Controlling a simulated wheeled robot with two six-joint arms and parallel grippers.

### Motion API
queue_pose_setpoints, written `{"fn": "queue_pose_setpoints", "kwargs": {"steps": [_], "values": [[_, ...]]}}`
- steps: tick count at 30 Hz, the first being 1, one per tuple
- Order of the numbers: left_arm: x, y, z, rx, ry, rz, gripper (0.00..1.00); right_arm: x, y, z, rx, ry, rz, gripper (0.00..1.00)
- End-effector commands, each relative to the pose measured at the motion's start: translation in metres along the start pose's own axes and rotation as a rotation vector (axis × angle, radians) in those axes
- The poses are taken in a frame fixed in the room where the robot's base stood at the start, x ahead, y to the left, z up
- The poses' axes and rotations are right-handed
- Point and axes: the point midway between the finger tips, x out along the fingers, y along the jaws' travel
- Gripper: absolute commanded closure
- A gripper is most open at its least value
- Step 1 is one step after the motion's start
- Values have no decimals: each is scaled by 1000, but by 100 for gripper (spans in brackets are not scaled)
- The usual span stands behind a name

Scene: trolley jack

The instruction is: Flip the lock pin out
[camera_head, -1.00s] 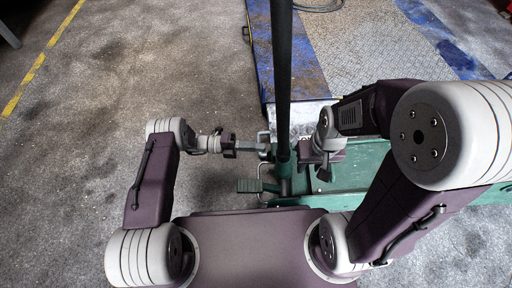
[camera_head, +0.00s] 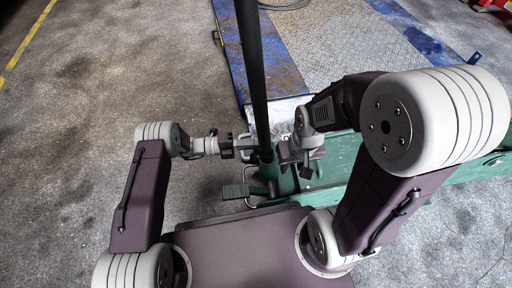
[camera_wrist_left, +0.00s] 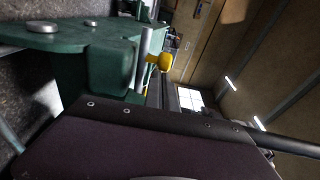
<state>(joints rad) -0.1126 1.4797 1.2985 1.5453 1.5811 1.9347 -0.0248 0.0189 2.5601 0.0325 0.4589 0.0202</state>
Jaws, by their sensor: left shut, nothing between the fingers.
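The green trolley jack (camera_head: 340,162) lies across the middle of the head view, its dark handle (camera_head: 252,70) rising from its left end. A green foot pedal (camera_head: 235,191) sticks out low on the left. My left gripper (camera_head: 240,147) is shut and empty, just left of the handle base. My right gripper (camera_head: 284,153) is close to the right of the handle; its fingers are too small and shadowed to judge. The left wrist view shows a grey upright pin (camera_wrist_left: 141,58) beside a yellow knob (camera_wrist_left: 164,61); I cannot tell whether either is the lock pin.
A blue-edged metal plate (camera_head: 335,45) lies behind the jack, with a coiled cable (camera_head: 285,3) on it. The concrete floor (camera_head: 90,100) on the left is clear. A red object (camera_head: 490,4) shows at the top right corner.

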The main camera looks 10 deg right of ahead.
Motion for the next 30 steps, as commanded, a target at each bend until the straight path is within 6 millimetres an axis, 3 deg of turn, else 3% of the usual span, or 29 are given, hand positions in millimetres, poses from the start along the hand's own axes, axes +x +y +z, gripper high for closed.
{"fn": "queue_pose_setpoints", "kwargs": {"steps": [3, 14, 22, 30], "values": [[-1, 2, 9, 3, -1, 0, 100, 10, 0, 1, 0, 0, 0, 64], [-4, -2, 12, 5, -10, 2, 100, 5, 0, 0, 0, 0, 0, 64], [-52, -5, 10, 1, -7, 2, 100, -22, 0, -2, 0, 0, 0, 64], [-88, 0, 8, -1, 3, 1, 100, -30, -1, -3, 0, 0, 0, 64]]}}
